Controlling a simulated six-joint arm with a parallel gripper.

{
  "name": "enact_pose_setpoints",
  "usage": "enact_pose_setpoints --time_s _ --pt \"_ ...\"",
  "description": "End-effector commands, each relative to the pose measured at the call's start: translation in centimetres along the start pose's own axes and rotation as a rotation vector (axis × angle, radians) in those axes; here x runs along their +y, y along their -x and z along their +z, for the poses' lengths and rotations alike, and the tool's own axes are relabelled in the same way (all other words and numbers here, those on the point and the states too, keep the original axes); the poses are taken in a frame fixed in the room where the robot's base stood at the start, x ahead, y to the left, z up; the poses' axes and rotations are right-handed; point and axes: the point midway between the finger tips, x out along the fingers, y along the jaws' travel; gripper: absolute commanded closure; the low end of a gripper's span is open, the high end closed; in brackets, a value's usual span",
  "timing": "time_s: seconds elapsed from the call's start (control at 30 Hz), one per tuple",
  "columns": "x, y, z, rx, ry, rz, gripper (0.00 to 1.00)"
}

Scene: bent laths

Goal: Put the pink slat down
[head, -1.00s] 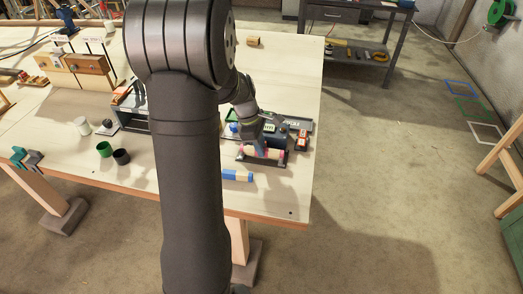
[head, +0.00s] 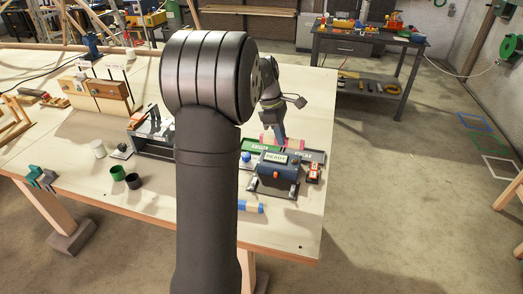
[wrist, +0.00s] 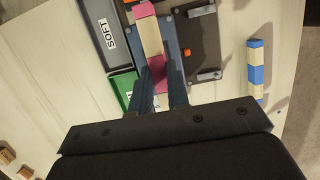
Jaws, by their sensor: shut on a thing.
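My gripper (head: 280,133) is shut on the pink slat (head: 296,142), a pale wooden lath with pink ends. In the head view they are behind the dark device with the READY display (head: 275,158), near the trays. In the wrist view the slat (wrist: 151,37) lies between the fingers (wrist: 160,68), running away from the camera above the device. Its near end is partly hidden by the fingers. I cannot tell whether it touches anything below. A green tray (wrist: 121,82) and a grey tray marked SOFT (wrist: 99,22) lie to its left in the wrist view.
A blue-striped slat (wrist: 256,72) lies on the table (head: 300,220) in front of the device. An orange-and-white object (head: 314,172) stands right of the device, a blue knob (head: 247,157) left of it. Green and black cups (head: 118,173) stand further left. The table's right edge is near.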

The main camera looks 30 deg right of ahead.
Motion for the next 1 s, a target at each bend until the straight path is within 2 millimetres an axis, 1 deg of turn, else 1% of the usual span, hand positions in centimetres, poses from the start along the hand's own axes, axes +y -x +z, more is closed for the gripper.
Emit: enact_pose_setpoints --time_s 0.03,0.1,0.2,0.33,0.4,0.47,0.7,0.8,0.9,1.0 --pt "1.5 -0.2 0.1 0.0 -0.001 0.001 1.0" --pt "3.1 -0.2 0.4 0.001 -0.002 0.0 1.0" --pt "4.8 -0.4 0.6 0.001 -0.001 -0.001 1.0" --pt "6.1 -0.5 0.6 0.001 0.0 0.0 1.0" --pt "6.5 -0.7 0.0 0.002 0.002 0.0 1.0" --pt "6.9 -1.1 -0.9 0.002 0.003 -0.001 1.0" --pt "8.8 -2.9 -6.7 0.001 0.004 -0.001 1.0" --pt "9.6 -3.6 -8.9 0.001 0.003 -0.001 1.0" --pt "10.1 -4.0 -10.5 0.001 0.002 -0.001 1.0" --pt "10.5 -4.2 -11.4 0.001 0.001 0.0 1.0"
